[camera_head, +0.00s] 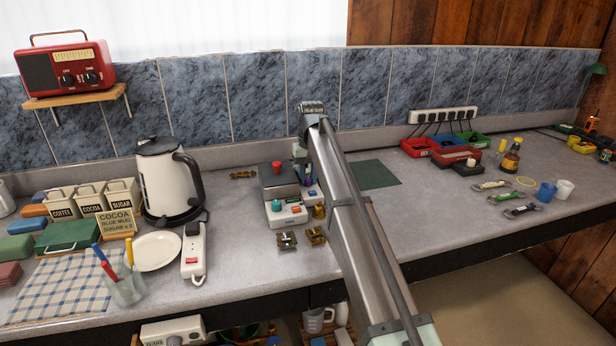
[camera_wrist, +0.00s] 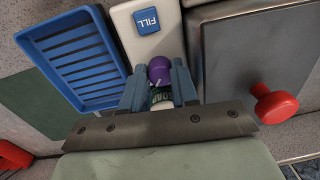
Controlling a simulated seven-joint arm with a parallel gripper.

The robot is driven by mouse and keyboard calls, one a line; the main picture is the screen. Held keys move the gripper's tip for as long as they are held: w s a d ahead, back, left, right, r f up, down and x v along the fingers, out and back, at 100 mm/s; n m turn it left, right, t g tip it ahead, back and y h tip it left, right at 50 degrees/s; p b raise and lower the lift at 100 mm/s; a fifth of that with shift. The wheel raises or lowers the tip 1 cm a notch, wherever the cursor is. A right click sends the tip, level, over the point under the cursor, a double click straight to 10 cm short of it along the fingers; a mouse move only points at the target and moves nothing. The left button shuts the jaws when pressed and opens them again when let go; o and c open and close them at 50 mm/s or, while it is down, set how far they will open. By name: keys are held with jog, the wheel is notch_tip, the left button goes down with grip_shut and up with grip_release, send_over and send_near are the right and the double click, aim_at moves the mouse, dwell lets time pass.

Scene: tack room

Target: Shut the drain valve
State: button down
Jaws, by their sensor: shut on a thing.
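In the wrist view, my gripper (camera_wrist: 160,82) is shut on a purple knob (camera_wrist: 159,68), its two blue-grey fingers on either side of it. The knob sits on a pale panel (camera_wrist: 135,45) with a blue label reading FILL (camera_wrist: 146,21). A dark green label (camera_wrist: 163,96) with white letters, partly hidden, shows between the fingers. No drain marking is readable, so I cannot tell from lettering whether this knob is the drain valve. In the head view my arm hides most of the grasp; a bit of purple (camera_head: 308,181) shows beside it.
A grey box with a red knob (camera_wrist: 275,102) stands right of the gripper, and a blue slatted tray (camera_wrist: 75,60) stands left. In the head view, a white unit with a teal knob (camera_head: 287,214) is close by. A kettle (camera_head: 166,180) and power strip (camera_head: 194,250) stand left.

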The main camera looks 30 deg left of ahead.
aim_at(309, 178)
jog(key=n, duration=0.3)
jog(key=shift+w+a+n, duration=0.1)
jog(key=shift+n, duration=2)
jog(key=c, duration=1.1)
grip_release()
jog(key=shift+r, duration=0.15)
jog(key=r, duration=1.3)
jog(key=shift+w+r, duration=0.25)
jog(key=shift+r, duration=0.05)
